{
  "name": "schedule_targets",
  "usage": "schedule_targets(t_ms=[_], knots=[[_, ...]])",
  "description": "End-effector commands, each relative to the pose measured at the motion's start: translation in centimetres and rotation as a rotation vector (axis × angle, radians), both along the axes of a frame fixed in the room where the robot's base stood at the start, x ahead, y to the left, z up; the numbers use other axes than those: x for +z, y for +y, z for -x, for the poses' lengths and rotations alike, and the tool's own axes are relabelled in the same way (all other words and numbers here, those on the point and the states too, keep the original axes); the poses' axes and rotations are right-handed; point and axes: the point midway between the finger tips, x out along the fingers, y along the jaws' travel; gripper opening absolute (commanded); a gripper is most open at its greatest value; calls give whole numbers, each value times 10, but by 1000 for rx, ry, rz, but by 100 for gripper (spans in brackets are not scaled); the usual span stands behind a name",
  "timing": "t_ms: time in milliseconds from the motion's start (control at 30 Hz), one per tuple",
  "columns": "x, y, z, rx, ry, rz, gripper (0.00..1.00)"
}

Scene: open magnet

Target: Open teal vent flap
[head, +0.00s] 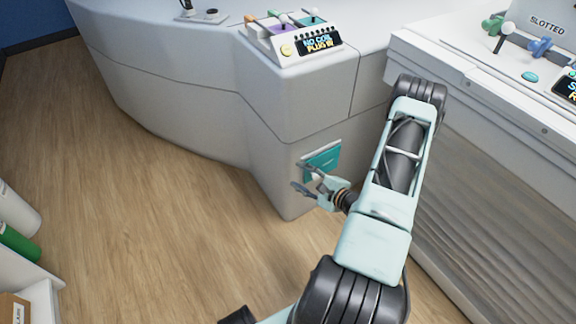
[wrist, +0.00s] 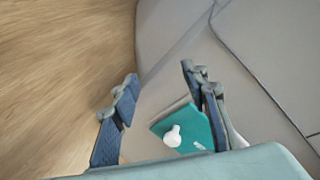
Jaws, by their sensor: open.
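The teal vent flap (head: 322,160) is set low on the grey side panel of the console, near its corner. In the wrist view the flap (wrist: 188,124) shows a white round knob (wrist: 173,136) and a small pale label. My gripper (head: 299,177) is in front of the flap, a little to its left in the head view. In the wrist view my gripper (wrist: 160,80) is open, its two fingers apart with nothing between the tips. The knob lies lower in the picture, between the fingers. I cannot tell how far the flap stands from its panel. The lower part of the flap is hidden.
The grey console (head: 305,110) carries a small control box (head: 290,38) on top. A white unit (head: 490,110) with a ribbed front stands close on the right. Shelves with a green object (head: 18,242) are at the lower left. The wooden floor (head: 130,200) is clear.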

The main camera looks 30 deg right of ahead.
Motion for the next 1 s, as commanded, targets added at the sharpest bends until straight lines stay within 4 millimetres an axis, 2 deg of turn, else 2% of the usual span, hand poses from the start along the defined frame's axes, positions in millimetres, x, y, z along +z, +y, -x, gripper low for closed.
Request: schedule_targets(t_ms=[33,200,400,1000], knots=[[11,9,-5,39,3,12,41],[33,33,-15,142,15,39,41],[48,52,-21,220,25,59,41],[53,58,-22,245,29,65,41]])
